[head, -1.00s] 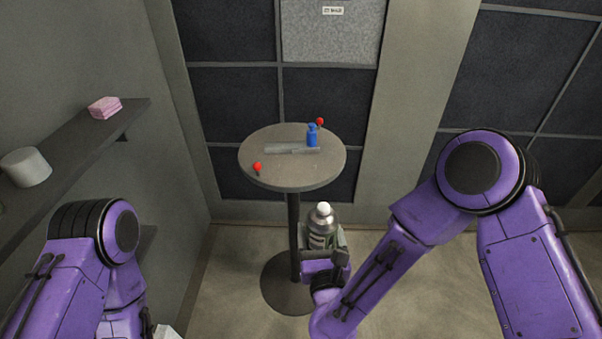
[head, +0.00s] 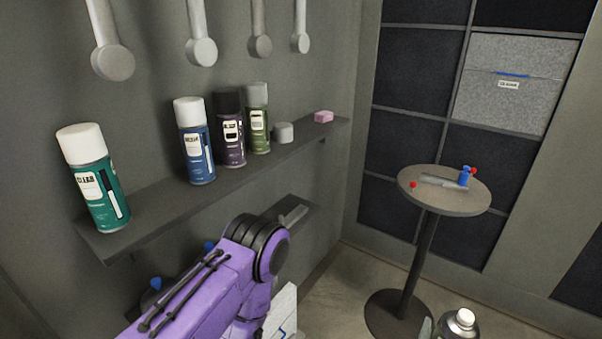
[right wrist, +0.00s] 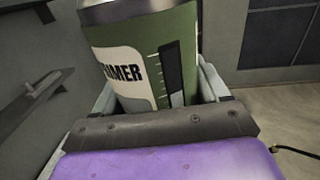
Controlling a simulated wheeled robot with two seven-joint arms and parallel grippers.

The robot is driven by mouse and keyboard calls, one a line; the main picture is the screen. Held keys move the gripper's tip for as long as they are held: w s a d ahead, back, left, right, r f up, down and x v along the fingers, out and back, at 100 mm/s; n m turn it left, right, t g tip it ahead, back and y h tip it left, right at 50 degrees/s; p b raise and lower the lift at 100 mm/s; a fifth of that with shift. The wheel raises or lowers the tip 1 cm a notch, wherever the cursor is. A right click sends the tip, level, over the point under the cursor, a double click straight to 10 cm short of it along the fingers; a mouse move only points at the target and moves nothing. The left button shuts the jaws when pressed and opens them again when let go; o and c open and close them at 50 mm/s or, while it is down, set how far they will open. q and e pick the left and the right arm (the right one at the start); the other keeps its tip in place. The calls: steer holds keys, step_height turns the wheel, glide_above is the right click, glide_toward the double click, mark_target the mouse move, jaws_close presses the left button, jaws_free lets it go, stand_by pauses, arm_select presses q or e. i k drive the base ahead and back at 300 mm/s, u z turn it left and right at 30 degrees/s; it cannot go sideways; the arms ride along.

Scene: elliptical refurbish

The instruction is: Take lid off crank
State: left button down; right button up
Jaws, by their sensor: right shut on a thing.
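My right gripper is shut on a green can lettered "...IMER" (right wrist: 150,60), upright between the fingers in the right wrist view. In the head view the can's silver top with a small white nozzle (head: 464,318) shows at the bottom edge, with no cap on it. A loose grey-white cylinder, possibly a lid (head: 284,132), sits on the wall shelf. A grey bar (head: 440,182), possibly a crank, lies on the round table (head: 470,203); a blue piece (head: 464,177) is at its right end.
Several capped spray cans, including a teal one (head: 98,190) and a blue one (head: 196,150), stand on the shelf (head: 150,222). A pink block (head: 323,117) lies at its far end. Grey hanging pieces (head: 200,40) line the wall above. Floor between shelf and table is open.

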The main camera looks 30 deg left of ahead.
mark_target(463, 178)
steer(key=z, duration=1.05)
steer(key=i, duration=1.1)
steer(key=u, duration=3.6)
steer(key=i, duration=0.1)
steer(key=u, duration=0.05)
